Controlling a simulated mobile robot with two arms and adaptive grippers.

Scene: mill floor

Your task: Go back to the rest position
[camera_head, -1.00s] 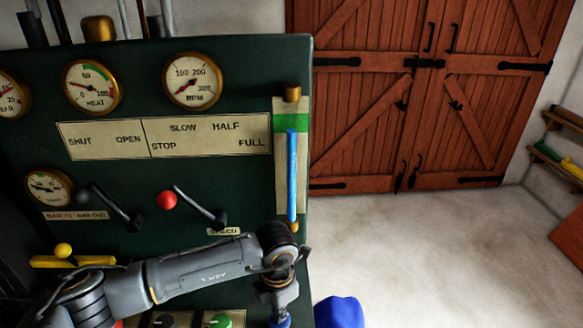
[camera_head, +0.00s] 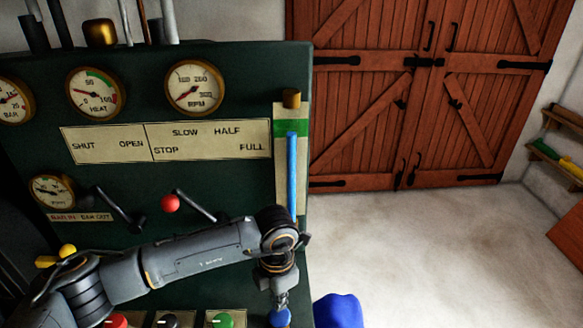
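My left arm comes in from the left across the front of the green machine panel (camera_head: 150,220). My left gripper (camera_head: 281,299) hangs down from its wrist at the panel's lower right, just above a blue knob (camera_head: 280,318). The gripper is small and dark here, and I cannot tell whether its fingers are open or shut, or whether they touch the knob. My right gripper is not in view.
A red-knobbed lever (camera_head: 170,203), a dark lever (camera_head: 118,210) and a yellow-knobbed lever (camera_head: 67,250) stick out near my arm. Red (camera_head: 116,321), black (camera_head: 167,321) and green (camera_head: 222,320) knobs lie below. A blue object (camera_head: 338,311) stands right; floor (camera_head: 430,250) there is clear.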

